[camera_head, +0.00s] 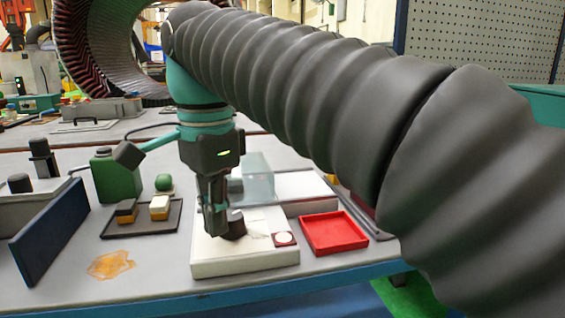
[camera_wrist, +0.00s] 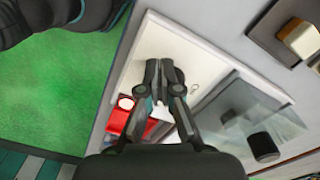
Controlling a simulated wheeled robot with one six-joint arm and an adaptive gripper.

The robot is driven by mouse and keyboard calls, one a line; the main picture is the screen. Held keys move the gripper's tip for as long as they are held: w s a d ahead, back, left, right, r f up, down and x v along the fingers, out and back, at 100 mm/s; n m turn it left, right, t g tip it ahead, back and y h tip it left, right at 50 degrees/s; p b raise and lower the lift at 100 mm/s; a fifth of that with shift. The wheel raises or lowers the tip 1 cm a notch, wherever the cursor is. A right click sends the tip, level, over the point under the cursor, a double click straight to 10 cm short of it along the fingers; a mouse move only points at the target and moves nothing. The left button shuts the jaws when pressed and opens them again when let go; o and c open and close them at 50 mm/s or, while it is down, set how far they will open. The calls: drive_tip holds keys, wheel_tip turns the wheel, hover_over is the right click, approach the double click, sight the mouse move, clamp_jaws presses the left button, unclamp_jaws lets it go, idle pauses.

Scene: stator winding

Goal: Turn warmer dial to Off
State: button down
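The warmer looks to be the low white box (camera_head: 250,262) at the table's front, which also shows in the wrist view (camera_wrist: 180,48). Its dark round dial (camera_head: 236,228) stands on the top, partly hidden behind my fingers in the head view. My gripper (camera_head: 216,226) points down at the dial, its fingertips beside or against it. In the wrist view my gripper (camera_wrist: 165,68) has its tips close together over the white top, with something dark between them. Whether the fingers press on the dial, and the dial's setting, cannot be made out.
A red tray (camera_head: 334,233) lies right of the warmer, with a red-edged white button (camera_head: 284,239) near it. A clear box (camera_head: 258,172) stands behind. A dark tray (camera_head: 118,231) with small blocks and a blue upright panel (camera_head: 45,240) are at left.

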drive_tip(key=shift+d, duration=0.2)
idle(0.4)
drive_tip(key=shift+s+a, duration=0.1)
drive_tip(key=shift+s, duration=0.25)
wheel_tip(320, 180, up, 6)
idle(0.6)
drive_tip(key=shift+w+d+f+n+b, duration=0.15)
drive_tip(key=shift+f+n+b, duration=0.3)
drive_tip(key=shift+f+n, duration=1.05)
drive_tip(key=shift+s+d+f+n+b, duration=0.1)
drive_tip(key=shift+f+n+b, duration=0.4)
drive_tip(key=shift+n, duration=2)
drive_tip(key=shift+w+d+f+n+b, duration=0.15)
drive_tip(key=shift+f+n+b, duration=0.3)
drive_tip(key=shift+f+n, duration=1.05)
drive_tip(key=shift+r+n, duration=0.5)
